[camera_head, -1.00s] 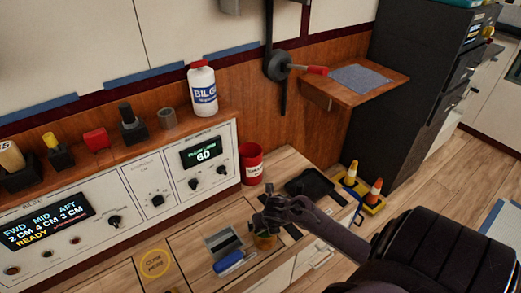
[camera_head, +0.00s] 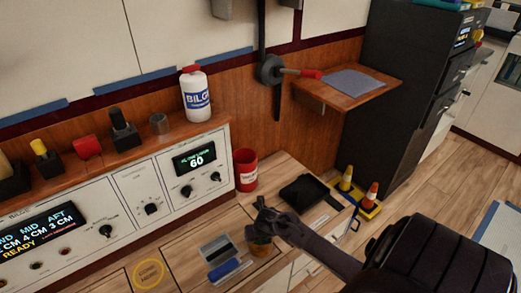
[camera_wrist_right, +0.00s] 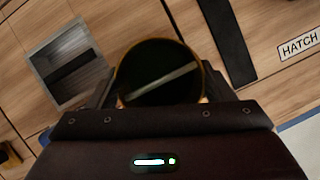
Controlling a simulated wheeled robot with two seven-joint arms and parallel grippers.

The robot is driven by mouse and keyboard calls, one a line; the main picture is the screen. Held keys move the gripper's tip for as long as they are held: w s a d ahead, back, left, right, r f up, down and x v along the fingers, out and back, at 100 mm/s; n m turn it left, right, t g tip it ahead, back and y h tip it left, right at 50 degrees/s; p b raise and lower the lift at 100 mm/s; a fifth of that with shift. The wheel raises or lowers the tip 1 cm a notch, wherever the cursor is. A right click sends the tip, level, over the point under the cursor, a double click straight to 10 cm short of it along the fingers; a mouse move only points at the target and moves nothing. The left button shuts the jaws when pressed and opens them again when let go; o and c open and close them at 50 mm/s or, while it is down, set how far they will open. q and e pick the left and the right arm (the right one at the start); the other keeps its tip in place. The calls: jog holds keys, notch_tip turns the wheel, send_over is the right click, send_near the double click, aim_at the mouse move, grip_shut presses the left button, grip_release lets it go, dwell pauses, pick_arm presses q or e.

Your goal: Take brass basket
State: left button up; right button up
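The brass basket (camera_head: 260,247) is a small round cup in the counter top. In the right wrist view the basket (camera_wrist_right: 164,98) shows a thin brass rim, a dark inside and a pale bar across it. My right gripper (camera_head: 262,220) is just above the basket in the head view. In the wrist view the right gripper (camera_wrist_right: 160,88) has its fingers apart, one on each side of the rim. I see no clear contact. The fingertips are partly hidden. My left gripper is out of view.
Beside the basket are a grey recessed box (camera_head: 217,249), a blue object (camera_head: 227,270) and a black tray (camera_head: 304,190). A red cup (camera_head: 246,171) stands behind. A shelf with a white bilge bottle (camera_head: 197,96) runs along the panel.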

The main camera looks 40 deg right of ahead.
jog(key=c, duration=0.7)
